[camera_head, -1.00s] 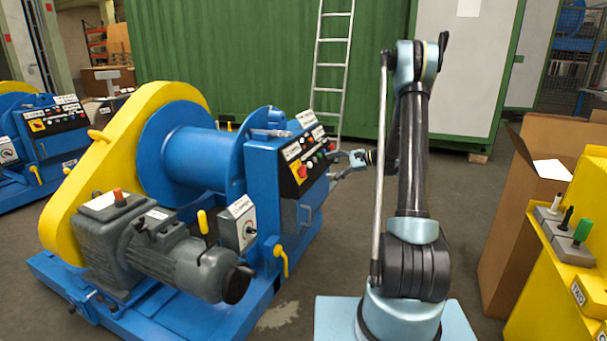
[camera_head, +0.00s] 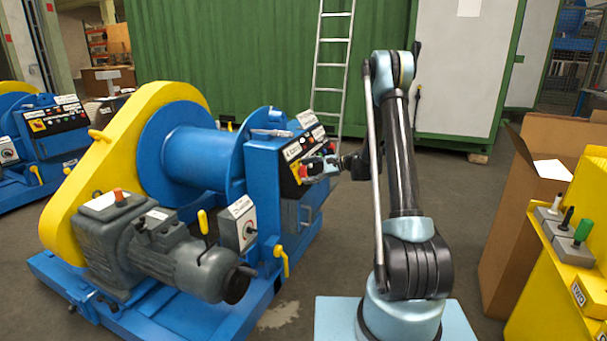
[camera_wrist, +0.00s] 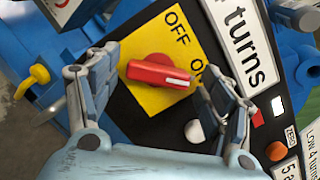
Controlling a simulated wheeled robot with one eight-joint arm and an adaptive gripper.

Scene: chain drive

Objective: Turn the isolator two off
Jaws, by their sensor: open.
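A red rotary isolator knob (camera_wrist: 158,72) sits on a yellow plate (camera_wrist: 150,97) marked OFF and ON. Its white-marked end points right, toward ON. No isolator number is legible. My gripper (camera_wrist: 163,80) is open, with one finger left of the knob and one right of it. The knob lies between the fingertips in this view; I see no clear contact. In the head view my gripper (camera_head: 308,169) is at the black control panel (camera_head: 291,155) on the blue winch (camera_head: 262,170), partly hiding the switch.
A yellow lever (camera_wrist: 38,74) is at the left. A second winch (camera_head: 40,135) stands far left. A cardboard box (camera_head: 510,225) stands right of my arm.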

